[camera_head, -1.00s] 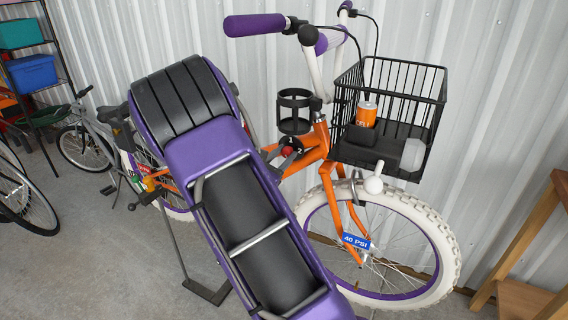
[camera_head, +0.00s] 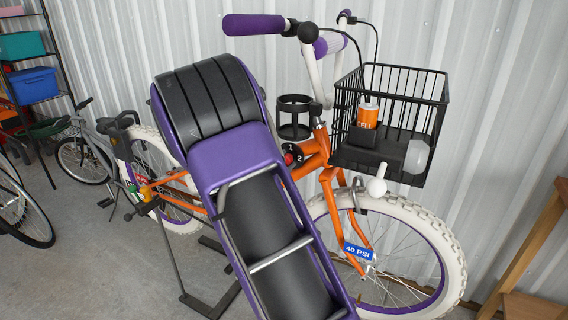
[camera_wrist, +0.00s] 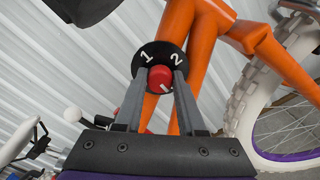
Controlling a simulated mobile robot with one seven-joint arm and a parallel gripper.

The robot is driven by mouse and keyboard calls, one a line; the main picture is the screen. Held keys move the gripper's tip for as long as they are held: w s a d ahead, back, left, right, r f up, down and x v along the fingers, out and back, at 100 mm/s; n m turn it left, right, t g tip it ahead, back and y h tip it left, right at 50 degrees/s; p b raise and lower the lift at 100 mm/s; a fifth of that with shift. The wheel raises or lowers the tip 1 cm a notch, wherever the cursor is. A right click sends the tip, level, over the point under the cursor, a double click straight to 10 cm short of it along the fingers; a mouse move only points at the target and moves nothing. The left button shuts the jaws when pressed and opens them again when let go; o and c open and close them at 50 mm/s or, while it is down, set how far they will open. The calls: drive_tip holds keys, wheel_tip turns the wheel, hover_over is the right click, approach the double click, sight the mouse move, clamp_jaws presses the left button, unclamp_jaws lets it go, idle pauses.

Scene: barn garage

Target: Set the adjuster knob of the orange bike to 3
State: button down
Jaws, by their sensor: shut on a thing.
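The adjuster knob is a red cap (camera_wrist: 160,78) on a round black dial (camera_wrist: 159,55) fixed to the orange bike frame (camera_wrist: 178,30). White numbers 1 and 2 show on the dial's upper part; the rest is hidden by the knob and fingers. A small white mark shows at the knob's lower right edge. My gripper (camera_wrist: 160,76) has one grey finger on each side of the knob and is shut on it. In the head view the orange bike (camera_head: 318,150) stands by the wall and the knob (camera_head: 289,159) shows beside my purple arm, which hides my gripper.
A black cup holder (camera_head: 293,117) sits just above the dial. A wire basket (camera_head: 403,100) with an orange can (camera_head: 367,115) hangs at the front. The white front tyre (camera_head: 445,240) is close at the right. A wooden stand (camera_head: 530,250) is at far right.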

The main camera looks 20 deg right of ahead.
idle(0.3)
drive_tip(key=c, duration=0.5)
unclamp_jaws()
drive_tip(key=shift+a, duration=0.1)
drive_tip(key=v, duration=1.7)
drive_tip(key=shift+p, duration=0.45)
drive_tip(key=shift+s+a, duration=0.1)
drive_tip(key=shift+s, duration=0.05)
